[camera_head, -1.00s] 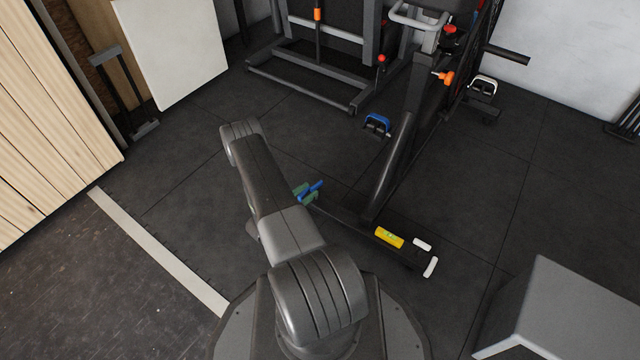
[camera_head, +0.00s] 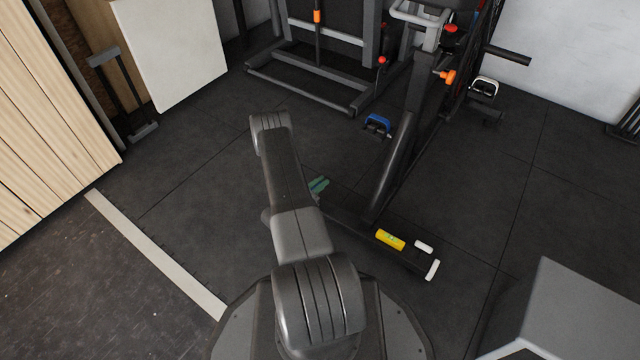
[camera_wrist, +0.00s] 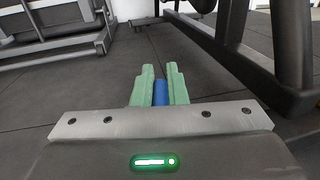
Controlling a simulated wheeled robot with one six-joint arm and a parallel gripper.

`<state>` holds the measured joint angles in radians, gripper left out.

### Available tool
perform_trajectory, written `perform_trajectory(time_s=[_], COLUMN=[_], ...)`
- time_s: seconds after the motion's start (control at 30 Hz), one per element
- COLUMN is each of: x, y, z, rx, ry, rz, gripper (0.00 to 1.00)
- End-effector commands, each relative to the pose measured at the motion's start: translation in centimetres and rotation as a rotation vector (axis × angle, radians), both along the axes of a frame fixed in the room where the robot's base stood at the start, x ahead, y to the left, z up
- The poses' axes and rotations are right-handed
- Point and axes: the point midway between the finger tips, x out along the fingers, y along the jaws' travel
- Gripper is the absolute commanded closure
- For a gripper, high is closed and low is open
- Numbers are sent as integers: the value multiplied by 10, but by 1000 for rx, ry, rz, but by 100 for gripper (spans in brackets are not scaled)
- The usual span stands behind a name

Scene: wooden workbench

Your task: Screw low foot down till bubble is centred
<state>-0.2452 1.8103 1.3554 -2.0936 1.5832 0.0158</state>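A yellow level (camera_head: 390,239) lies on the dark foot bar (camera_head: 352,213) of the exercise machine. Its bubble is too small to read. Two white foot pieces, one (camera_head: 424,246) above the other (camera_head: 432,269), show at the bar's right end. My gripper (camera_head: 318,186) is low, near the bar's left end. In the wrist view its green fingers (camera_wrist: 160,72) are a little apart. A blue piece (camera_wrist: 160,93) shows in the gap between them. I cannot tell whether they grip it. Which foot is low does not show.
The machine's dark post (camera_head: 393,165) rises close to the right of my gripper. A grey block (camera_head: 560,310) stands at the front right. The floor left of my arm is clear.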

Motion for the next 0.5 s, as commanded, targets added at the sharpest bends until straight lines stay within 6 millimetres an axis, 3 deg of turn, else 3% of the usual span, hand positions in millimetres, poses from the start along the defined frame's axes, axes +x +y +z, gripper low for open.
perform_trajectory(time_s=[0.5], x=[-1], y=[0], z=[-1], rx=[1], ry=[0], rz=[-97], gripper=[100])
